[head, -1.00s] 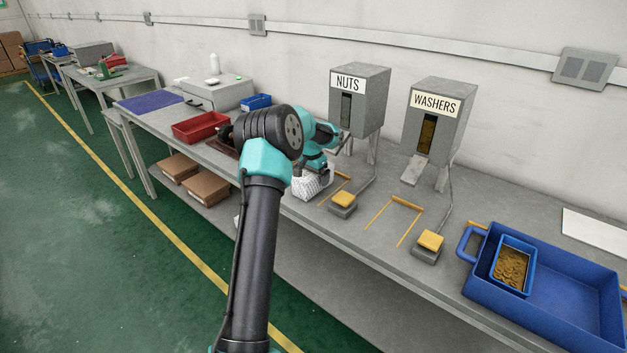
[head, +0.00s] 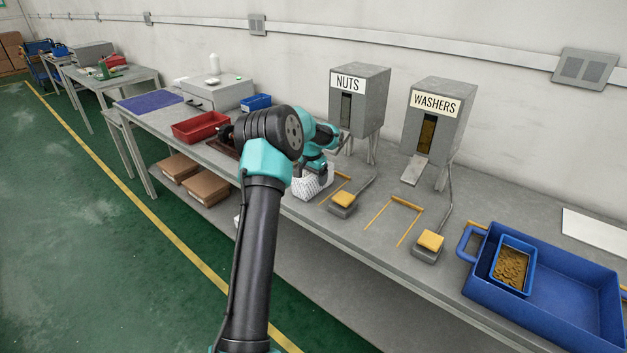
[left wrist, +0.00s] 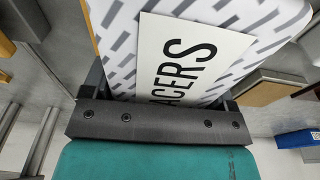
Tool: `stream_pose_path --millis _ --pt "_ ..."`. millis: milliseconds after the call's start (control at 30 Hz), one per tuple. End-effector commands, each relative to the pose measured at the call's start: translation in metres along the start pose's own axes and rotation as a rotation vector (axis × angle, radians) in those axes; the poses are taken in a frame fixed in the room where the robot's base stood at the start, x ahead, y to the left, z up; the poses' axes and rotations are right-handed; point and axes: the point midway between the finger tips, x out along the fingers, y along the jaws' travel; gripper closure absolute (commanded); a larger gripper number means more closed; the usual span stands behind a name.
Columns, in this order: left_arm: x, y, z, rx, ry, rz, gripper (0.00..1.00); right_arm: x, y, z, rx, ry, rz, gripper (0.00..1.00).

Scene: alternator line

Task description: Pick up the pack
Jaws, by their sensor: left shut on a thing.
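The pack (head: 311,183) is white with grey dashes and shows near the bench's front edge, left of the nuts dispenser's yellow-topped pedal. It fills the upper middle of the left wrist view (left wrist: 222,22), with a white label (left wrist: 190,58) whose visible letters read "ACERS". My left gripper (left wrist: 163,88) is shut on the pack, one finger on each side. In the head view my left arm hides part of the pack and the fingers. I cannot tell whether the pack touches the bench. My right gripper is not in view.
On the bench (head: 375,240) stand the NUTS dispenser (head: 367,108) and the WASHERS dispenser (head: 446,132). A red tray (head: 200,127) is at left. A blue tote (head: 570,315) holding a small bin of brass-coloured parts (head: 511,268) is at right.

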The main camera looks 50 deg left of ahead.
Motion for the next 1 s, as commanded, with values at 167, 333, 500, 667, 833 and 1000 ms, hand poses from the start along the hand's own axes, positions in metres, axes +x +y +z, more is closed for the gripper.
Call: stream_pose_path --millis 167,333,500,667,833,1000 --pt "0.000 0.000 0.000 0.000 0.000 0.000 0.61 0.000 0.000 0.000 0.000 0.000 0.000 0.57" --pt "0.000 0.000 0.000 0.000 0.000 0.000 0.78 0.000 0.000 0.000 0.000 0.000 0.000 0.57" --pt "-0.002 -0.001 -0.001 0.000 0.004 -0.002 0.89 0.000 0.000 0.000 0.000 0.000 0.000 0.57" --pt "-0.002 -0.001 -0.001 0.000 0.004 -0.002 0.89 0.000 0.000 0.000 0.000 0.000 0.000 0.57" --pt "-0.007 -0.001 -0.001 0.000 0.004 -0.002 0.89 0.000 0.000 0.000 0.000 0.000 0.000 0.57" --pt "-0.020 -0.001 -0.002 0.000 0.005 -0.003 0.89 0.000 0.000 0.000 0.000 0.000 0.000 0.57"
